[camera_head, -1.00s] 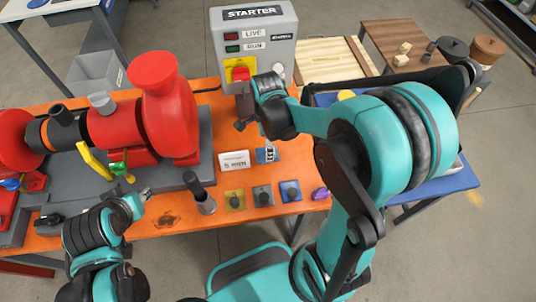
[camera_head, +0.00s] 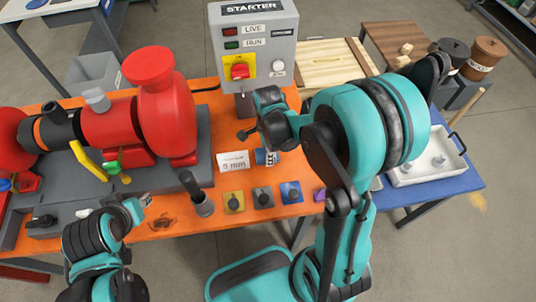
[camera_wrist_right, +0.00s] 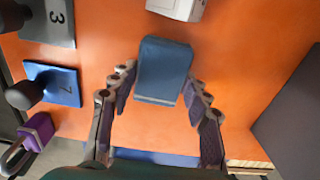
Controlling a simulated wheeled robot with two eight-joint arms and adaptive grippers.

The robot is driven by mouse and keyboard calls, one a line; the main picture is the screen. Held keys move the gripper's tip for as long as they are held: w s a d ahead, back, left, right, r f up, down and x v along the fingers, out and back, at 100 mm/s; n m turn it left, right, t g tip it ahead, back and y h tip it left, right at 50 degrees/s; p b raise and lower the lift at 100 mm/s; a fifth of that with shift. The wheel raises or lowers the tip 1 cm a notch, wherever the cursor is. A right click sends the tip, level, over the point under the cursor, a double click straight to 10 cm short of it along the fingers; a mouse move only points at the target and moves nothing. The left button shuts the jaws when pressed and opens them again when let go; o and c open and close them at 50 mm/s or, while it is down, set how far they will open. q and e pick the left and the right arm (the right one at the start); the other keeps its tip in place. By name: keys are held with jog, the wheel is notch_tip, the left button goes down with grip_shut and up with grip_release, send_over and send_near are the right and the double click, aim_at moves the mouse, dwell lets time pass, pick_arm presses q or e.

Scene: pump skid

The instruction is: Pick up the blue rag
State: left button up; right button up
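A blue block-like item (camera_wrist_right: 165,68), which may be the folded blue rag, lies on the orange bench top in the right wrist view. In the head view it shows as a small blue and white patch (camera_head: 262,157), partly hidden by my right gripper (camera_head: 256,143). In the right wrist view my right gripper (camera_wrist_right: 160,82) is open, with one finger on each side of the item's near end. I cannot tell whether they touch it. My left gripper (camera_head: 144,200) is over the bench's front left; its finger opening is unclear.
Numbered tags with knobs (camera_head: 263,197) and a purple padlock (camera_wrist_right: 36,131) lie nearby. The grey starter box (camera_head: 252,45) stands behind; the red pump (camera_head: 155,105) is left. A white tray (camera_head: 425,168) is right.

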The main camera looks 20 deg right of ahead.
jog(key=shift+r+p, duration=0.3)
jog(key=shift+r, duration=0.25)
notch_tip(320, 180, up, 3)
jog(key=shift+p, duration=0.75)
jog(key=s+d+r+p, duration=0.1)
jog(key=s+r+p, duration=0.1)
jog(key=s, duration=0.3)
jog(key=s+d+r+p, duration=0.1)
jog(key=s+r+p, duration=0.1)
jog(key=s+r, duration=0.3)
jog(key=shift+s, duration=0.8)
jog(key=shift+o, duration=1.4)
jog(key=shift+c, duration=0.8)
jog(key=shift+f, duration=0.1)
